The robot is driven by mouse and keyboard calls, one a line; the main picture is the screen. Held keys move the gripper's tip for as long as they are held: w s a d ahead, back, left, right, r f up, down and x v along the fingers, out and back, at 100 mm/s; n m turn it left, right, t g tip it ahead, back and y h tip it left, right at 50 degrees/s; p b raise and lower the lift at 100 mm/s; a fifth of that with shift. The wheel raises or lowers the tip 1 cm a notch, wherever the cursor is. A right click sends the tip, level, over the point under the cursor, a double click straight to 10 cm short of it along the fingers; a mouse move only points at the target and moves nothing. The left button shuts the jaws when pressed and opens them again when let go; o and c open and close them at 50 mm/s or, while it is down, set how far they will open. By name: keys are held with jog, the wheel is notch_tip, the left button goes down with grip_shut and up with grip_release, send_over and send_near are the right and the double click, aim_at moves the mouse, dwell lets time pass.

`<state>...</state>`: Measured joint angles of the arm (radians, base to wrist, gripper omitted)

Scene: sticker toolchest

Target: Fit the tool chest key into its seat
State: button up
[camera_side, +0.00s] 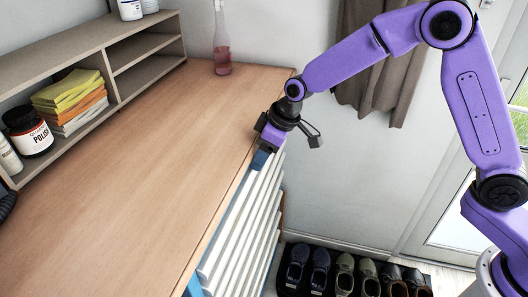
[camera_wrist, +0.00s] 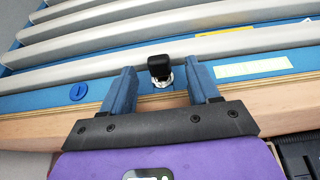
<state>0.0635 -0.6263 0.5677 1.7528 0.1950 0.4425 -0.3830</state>
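The tool chest (camera_side: 240,225) has a blue body and pale drawer fronts, under a wooden top. In the wrist view, a black-headed key (camera_wrist: 159,67) stands at a silver round seat (camera_wrist: 163,84) on the chest's blue top strip. How deep the key sits cannot be told. My gripper (camera_wrist: 160,68) is open, with one blue finger on each side of the key head and a visible gap on both sides. In the side view, my gripper (camera_side: 261,160) is at the front edge of the wooden top, and hides the key and seat.
A blue round disc (camera_wrist: 77,92) and a pale yellow label (camera_wrist: 253,66) are on the chest's strip. A shelf unit (camera_side: 118,58) and a bottle (camera_side: 222,55) stand on the wooden top (camera_side: 150,160), which is otherwise mostly clear. Shoes (camera_side: 345,272) line the floor.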

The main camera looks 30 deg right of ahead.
jog(key=shift+s+d, duration=0.15)
dwell(0.5)
jog(key=shift+s+d, duration=1.95)
jog(key=o, duration=0.6)
